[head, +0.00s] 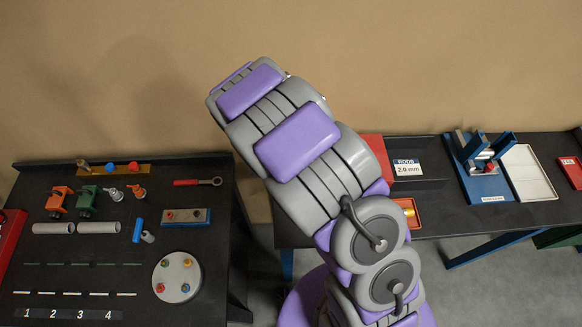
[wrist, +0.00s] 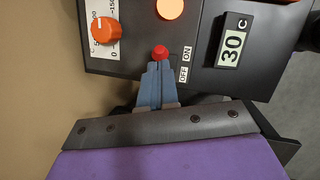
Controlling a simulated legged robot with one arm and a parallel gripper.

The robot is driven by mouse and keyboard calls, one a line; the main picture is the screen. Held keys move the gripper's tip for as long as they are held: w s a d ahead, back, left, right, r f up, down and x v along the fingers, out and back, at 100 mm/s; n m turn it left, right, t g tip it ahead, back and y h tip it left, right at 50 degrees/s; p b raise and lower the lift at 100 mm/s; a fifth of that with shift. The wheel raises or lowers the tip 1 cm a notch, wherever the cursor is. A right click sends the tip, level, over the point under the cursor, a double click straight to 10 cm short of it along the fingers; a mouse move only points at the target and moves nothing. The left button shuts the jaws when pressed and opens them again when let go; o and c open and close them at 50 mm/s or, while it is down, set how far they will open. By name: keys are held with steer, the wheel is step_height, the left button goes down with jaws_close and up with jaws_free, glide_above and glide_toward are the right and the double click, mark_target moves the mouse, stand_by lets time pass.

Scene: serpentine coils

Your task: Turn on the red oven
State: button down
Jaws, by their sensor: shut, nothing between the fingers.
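In the wrist view a dark control panel (wrist: 135,62) fills the top. It carries a small switch with a red tip (wrist: 160,52), beside an OFF/ON label (wrist: 186,65). My gripper (wrist: 159,67) is shut and empty, its blue-grey fingers together with their tips right at the red tip. I cannot tell whether they touch it. The fingers hide the switch's lower part, so its position is unclear. The panel also has an orange dial (wrist: 106,30), an orange round part (wrist: 170,8) and a "30 C" display (wrist: 232,44). In the head view my gripper is not visible; my arm covers the middle.
In the head view a black table (head: 95,250) with tools and fittings stands at left. A second dark table (head: 450,215) at right holds a rods box (head: 408,168), a blue fixture (head: 485,185) and a white tray (head: 528,172). A gap of floor separates the tables.

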steer(key=shift+a+r, duration=0.2)
steer(key=shift+r, duration=0.05)
steer(key=shift+d+r+p, duration=0.4)
steer(key=shift+r+p, duration=0.15)
steer(key=shift+a, duration=0.1)
